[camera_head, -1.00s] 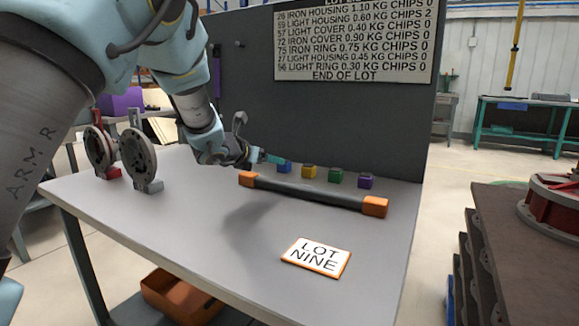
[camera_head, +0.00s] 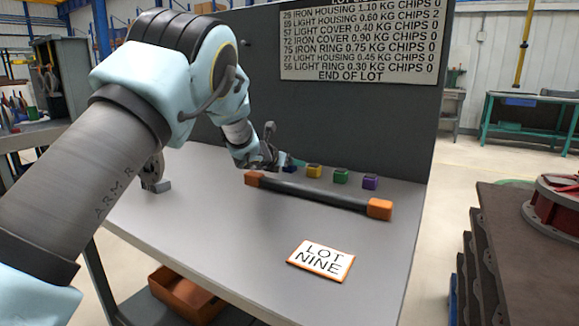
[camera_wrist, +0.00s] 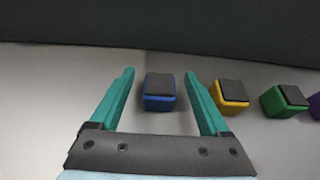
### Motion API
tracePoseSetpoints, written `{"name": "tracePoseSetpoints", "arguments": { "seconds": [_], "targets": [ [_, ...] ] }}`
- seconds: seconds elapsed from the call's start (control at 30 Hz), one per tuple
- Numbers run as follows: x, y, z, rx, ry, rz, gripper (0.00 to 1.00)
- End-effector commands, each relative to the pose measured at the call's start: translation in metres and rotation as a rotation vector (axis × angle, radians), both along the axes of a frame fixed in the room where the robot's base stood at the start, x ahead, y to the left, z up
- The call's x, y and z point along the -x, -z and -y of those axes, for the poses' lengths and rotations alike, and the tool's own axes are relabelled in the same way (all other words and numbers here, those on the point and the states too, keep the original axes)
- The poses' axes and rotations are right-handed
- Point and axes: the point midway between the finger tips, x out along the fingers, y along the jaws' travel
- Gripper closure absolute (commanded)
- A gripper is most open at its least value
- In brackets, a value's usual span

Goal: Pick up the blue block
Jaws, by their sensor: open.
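The blue block (camera_wrist: 159,102) has a dark top and sits on the grey table near the back panel. In the wrist view it lies between the two teal fingers of my gripper (camera_wrist: 160,92), with a gap on each side. My gripper is open and empty, its fingers reaching along both sides of the block. In the head view the blue block (camera_head: 290,169) is partly hidden by my gripper (camera_head: 288,162).
Yellow (camera_wrist: 232,106), green (camera_wrist: 275,103) and purple (camera_head: 370,182) blocks stand in a row to the right. A dark bar with orange ends (camera_head: 320,193) lies in front of the row. The back panel (camera_head: 300,120) rises close behind. A "LOT NINE" card (camera_head: 321,260) lies nearer the front.

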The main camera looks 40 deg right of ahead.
Motion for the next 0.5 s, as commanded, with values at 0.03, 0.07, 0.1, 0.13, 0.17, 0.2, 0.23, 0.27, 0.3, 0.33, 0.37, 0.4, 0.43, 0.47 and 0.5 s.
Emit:
{"name": "tracePoseSetpoints", "arguments": {
  "seconds": [0.03,0.07,0.1,0.13,0.17,0.2,0.23,0.27,0.3,0.33,0.37,0.4,0.43,0.47,0.5],
  "targets": [
    [0.0000,0.0001,-0.0003,0.000,0.000,0.000,0.20],
    [0.0000,0.0001,-0.0003,0.000,0.000,0.000,0.20],
    [0.0000,0.0002,-0.0003,0.000,0.000,0.000,0.21],
    [0.0000,0.0002,-0.0004,0.000,0.000,0.000,0.24],
    [0.0000,0.0002,-0.0004,0.000,0.000,0.000,0.28],
    [0.0000,0.0002,-0.0004,0.000,0.000,0.000,0.32],
    [0.0000,0.0001,-0.0005,0.000,0.000,0.000,0.36],
    [0.0000,0.0001,-0.0005,0.000,0.000,0.000,0.39],
    [0.0000,0.0001,-0.0005,0.000,0.000,0.000,0.44],
    [0.0000,0.0001,-0.0005,0.000,0.000,0.000,0.47],
    [0.0001,0.0001,-0.0005,0.000,0.000,0.000,0.50],
    [0.0000,0.0001,-0.0005,0.000,0.000,0.000,0.55],
    [0.0000,0.0001,-0.0006,0.000,0.000,0.000,0.58],
    [0.0000,0.0001,-0.0006,0.000,0.000,0.000,0.62],
    [0.0000,0.0001,-0.0006,0.000,0.000,0.000,0.66]
  ]
}}
